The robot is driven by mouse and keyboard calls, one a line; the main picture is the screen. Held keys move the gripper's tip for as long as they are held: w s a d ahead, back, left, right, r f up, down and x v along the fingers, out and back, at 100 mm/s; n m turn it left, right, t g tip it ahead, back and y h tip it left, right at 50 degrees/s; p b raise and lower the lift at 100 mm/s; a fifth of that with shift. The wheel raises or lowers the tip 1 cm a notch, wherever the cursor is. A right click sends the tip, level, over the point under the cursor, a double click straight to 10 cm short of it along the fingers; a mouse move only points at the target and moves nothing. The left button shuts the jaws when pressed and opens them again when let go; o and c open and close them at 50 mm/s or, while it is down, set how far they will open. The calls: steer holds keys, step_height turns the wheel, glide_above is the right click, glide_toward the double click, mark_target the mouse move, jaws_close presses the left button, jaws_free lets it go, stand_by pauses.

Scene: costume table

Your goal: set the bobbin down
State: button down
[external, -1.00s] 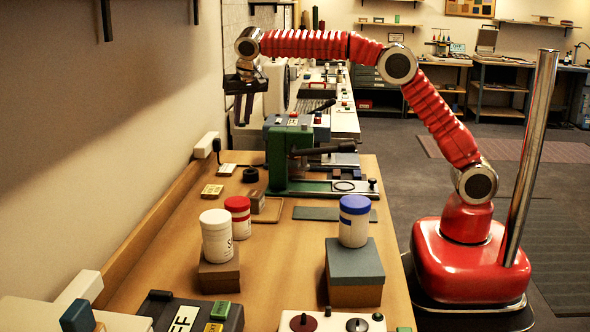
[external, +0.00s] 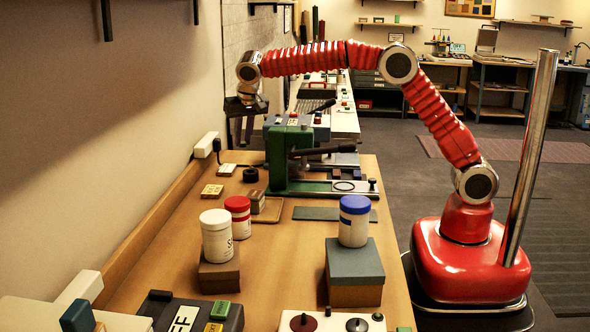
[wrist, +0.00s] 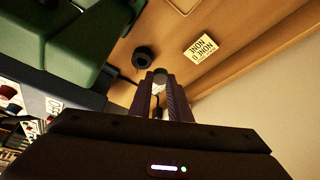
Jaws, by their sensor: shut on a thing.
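My gripper (external: 241,130) hangs fingers-down above the far left part of the wooden table, close to the wall. In the wrist view its two dark fingers (wrist: 161,88) are shut on a small greyish, round-topped piece, which I take to be the bobbin (wrist: 159,77). The fingers hide much of it, and it is too small to make out in the external view. It is held clear of the table top.
A green press (external: 284,158) with a dark lever stands just right of my gripper. Lidded jars (external: 217,240) stand on boxes nearer the camera. A wooden ledge (external: 150,235) runs along the wall.

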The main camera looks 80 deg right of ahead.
glide_above(244, 191)
steer(key=f, duration=0.7)
steer(key=a+f, duration=0.1)
steer(key=f, duration=0.3)
steer(key=shift+s+f, duration=0.15)
steer(key=shift+s, duration=0.2)
steer(key=shift+f, duration=0.1)
steer(key=shift+f, duration=2.15)
steer(key=c, duration=1.7)
jaws_free()
steer(key=shift+o, duration=0.2)
steer(key=v, duration=1.2)
